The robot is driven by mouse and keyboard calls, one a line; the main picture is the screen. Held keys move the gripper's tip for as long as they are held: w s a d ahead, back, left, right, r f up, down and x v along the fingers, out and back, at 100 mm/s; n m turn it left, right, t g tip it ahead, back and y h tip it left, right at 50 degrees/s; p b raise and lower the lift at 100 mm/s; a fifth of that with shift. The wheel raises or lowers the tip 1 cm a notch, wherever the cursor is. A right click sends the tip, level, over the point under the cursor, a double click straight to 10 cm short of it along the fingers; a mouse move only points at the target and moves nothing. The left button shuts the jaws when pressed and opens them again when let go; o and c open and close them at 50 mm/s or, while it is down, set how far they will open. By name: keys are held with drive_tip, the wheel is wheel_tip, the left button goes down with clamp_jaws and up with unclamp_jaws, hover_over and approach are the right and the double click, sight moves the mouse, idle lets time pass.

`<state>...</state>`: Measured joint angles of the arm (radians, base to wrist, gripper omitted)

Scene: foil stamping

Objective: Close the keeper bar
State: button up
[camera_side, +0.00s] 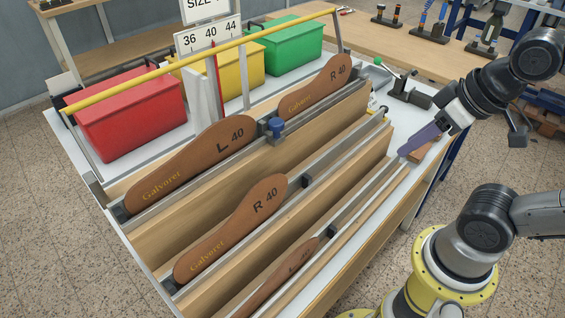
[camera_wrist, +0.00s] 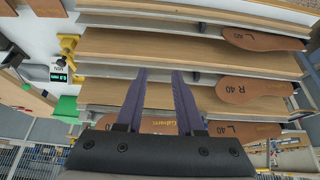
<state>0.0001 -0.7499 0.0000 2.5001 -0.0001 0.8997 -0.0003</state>
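Long grey metal bars run along the stepped wooden rack; I cannot tell for certain which is the keeper bar. One bar (camera_side: 345,154) has a dark block on it, and a nearer one (camera_side: 365,199) runs along the front. Brown insoles marked L 40 and R 40 stand along the rack, one R 40 insole (camera_side: 232,229) in the middle row; an R 40 insole also shows in the wrist view (camera_wrist: 244,88). My gripper (camera_side: 406,150) is above the rack's right end. In the wrist view, its two purple fingers (camera_wrist: 159,75) are apart with nothing between them.
A yellow rail (camera_side: 200,60) spans in front of red (camera_side: 130,110), yellow (camera_side: 240,72) and green (camera_side: 288,45) bins behind the rack. A green-knobbed lever fixture (camera_side: 405,88) stands at the right end.

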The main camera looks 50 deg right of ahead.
drive_tip(key=c, duration=0.5)
drive_tip(key=shift+s, duration=0.15)
drive_tip(key=w+a+r+t, duration=0.1)
drive_tip(key=w+r, duration=1.6)
drive_tip(key=r, duration=0.5)
drive_tip(key=w+a+r, duration=0.3)
drive_tip(key=w, duration=0.7)
approach(234, 26)
drive_tip(key=shift+s+a+r+g, duration=0.3)
drive_tip(key=shift+s+a+r, duration=0.55)
drive_tip(key=shift+s, duration=0.2)
drive_tip(key=shift+w+a+f, duration=0.15)
drive_tip(key=shift+w+f, duration=0.1)
drive_tip(key=shift+f, duration=0.35)
drive_tip(key=x, duration=0.9)
drive_tip(key=shift+s+r, duration=0.15)
drive_tip(key=shift+s, duration=0.8)
drive_tip(key=shift+s+r, duration=0.15)
drive_tip(key=shift+s, duration=0.85)
